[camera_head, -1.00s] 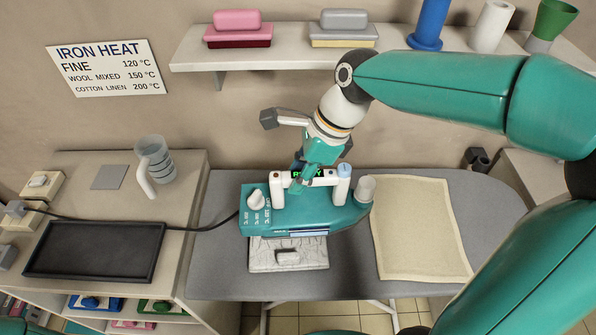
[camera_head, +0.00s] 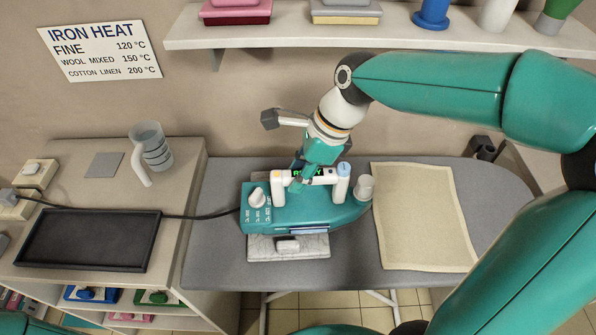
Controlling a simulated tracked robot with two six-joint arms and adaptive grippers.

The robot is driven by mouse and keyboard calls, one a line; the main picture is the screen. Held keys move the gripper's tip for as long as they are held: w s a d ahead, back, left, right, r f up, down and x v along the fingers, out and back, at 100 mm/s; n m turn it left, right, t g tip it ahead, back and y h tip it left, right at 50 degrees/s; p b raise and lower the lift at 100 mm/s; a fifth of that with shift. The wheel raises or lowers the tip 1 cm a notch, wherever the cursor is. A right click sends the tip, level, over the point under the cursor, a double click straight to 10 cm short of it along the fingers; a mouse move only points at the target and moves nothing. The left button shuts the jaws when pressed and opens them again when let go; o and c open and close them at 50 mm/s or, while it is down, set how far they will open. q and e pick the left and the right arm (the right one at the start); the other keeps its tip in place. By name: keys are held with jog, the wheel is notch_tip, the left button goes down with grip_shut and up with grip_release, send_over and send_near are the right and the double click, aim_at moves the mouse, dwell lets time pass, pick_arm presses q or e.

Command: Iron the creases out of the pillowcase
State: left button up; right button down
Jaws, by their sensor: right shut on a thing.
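My right gripper (camera_head: 305,181) comes down from above and is shut on the iron's handle. My left gripper is not in view.
A cream cloth (camera_head: 425,217) lies flat to the iron's right. The iron's cord (camera_head: 195,216) runs left past a black tray (camera_head: 88,240) to the wall socket. A clear jug (camera_head: 151,152) stands on the left counter. A sign (camera_head: 100,50) lists iron heats.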

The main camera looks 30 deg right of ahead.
jog(key=shift+f+b, duration=0.3)
jog(key=shift+f, duration=0.1)
dwell(0.3)
jog(key=shift+w+a+r+p, duration=0.1)
jog(key=shift+w+a+p, duration=0.25)
jog(key=shift+a, duration=0.3)
jog(key=shift+w+a+r+p, duration=0.1)
jog(key=shift+w+a+p, duration=0.2)
jog(key=shift+a, duration=0.35)
jog(key=shift+w+a+p, duration=0.35)
jog(key=shift+w+a, duration=0.3)
jog(key=shift+a, duration=0.55)
jog(key=shift+w+a+p, duration=0.35)
jog(key=shift+w+a, duration=0.3)
jog(key=shift+a, duration=0.55)
jog(key=shift+w+a+p, duration=0.35)
jog(key=shift+w+a, duration=0.3)
jog(key=shift+a, duration=0.55)
jog(key=shift+d, duration=0.1)
jog(key=shift+s+d+f+b, duration=0.1)
jog(key=shift+s+d+b, duration=0.1)
jog(key=shift+s+d, duration=1.05)
jog(key=shift+s+d+f+b, duration=0.15)
jog(key=shift+s+d, duration=0.4)
jog(key=shift+d, duration=1.4)
jog(key=shift+s+d+b, duration=0.2)
jog(key=shift+s+d, duration=0.7)
jog(key=shift+d, duration=0.7)
jog(key=shift+a, duration=0.15)
